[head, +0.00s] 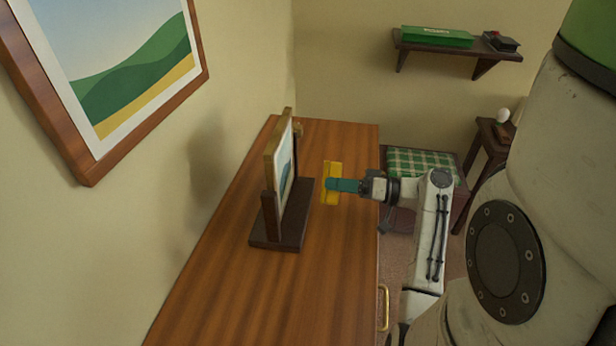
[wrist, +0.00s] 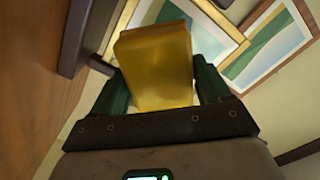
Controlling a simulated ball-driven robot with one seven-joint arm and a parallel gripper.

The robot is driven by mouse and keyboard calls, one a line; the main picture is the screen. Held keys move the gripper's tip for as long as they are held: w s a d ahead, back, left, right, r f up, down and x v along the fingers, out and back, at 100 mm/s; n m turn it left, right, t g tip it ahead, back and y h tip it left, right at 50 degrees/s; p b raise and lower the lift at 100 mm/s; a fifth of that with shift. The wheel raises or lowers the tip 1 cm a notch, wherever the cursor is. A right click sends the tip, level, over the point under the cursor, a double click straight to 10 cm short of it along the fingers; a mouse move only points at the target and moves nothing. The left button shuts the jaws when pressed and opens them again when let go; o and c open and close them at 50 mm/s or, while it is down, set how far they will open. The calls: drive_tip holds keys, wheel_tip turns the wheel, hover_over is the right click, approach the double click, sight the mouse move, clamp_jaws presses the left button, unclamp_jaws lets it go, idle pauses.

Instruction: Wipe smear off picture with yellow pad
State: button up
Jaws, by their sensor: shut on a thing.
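The yellow pad (head: 332,170) is held upright at the end of my gripper (head: 345,185) in the head view. In the wrist view the pad (wrist: 156,62) sits between the green fingers of my gripper (wrist: 158,90), which are shut on it. A small framed picture (head: 283,165) stands on a dark wooden stand (head: 276,240) on the cabinet top, seen almost edge-on. The pad is to its right, apart from it. In the wrist view the picture (wrist: 205,22) is partly hidden behind the pad. I cannot make out a smear in either view.
The wooden cabinet top (head: 325,285) is clear in front of the stand. A larger framed landscape (head: 140,130) hangs on the left wall. A shelf (head: 460,50) holds a green box (head: 436,37). A stool with a green checked cushion (head: 422,162) stands beyond the cabinet.

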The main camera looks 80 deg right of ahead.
sight(288, 175)
drive_tip(key=shift+w, duration=0.1)
drive_tip(key=shift+w+d+b, duration=0.2)
drive_tip(key=shift+w, duration=0.95)
drive_tip(key=shift+w+d+b, duration=0.15)
drive_tip(key=shift+w, duration=1)
drive_tip(key=shift+w+d+b, duration=0.2)
drive_tip(key=shift+w, duration=0.95)
drive_tip(key=shift+w+a, duration=0.1)
drive_tip(key=shift+w, duration=0.9)
drive_tip(key=shift+w+d+b, duration=0.15)
drive_tip(key=shift+d+b, duration=1)
drive_tip(key=shift+d, duration=0.85)
drive_tip(key=shift+s+a+p, duration=0.15)
drive_tip(key=shift+a+p, duration=0.35)
drive_tip(key=shift+a, duration=0.5)
drive_tip(key=shift+s+a+p, duration=0.1)
drive_tip(key=shift+a+p, duration=0.35)
drive_tip(key=shift+a, duration=0.55)
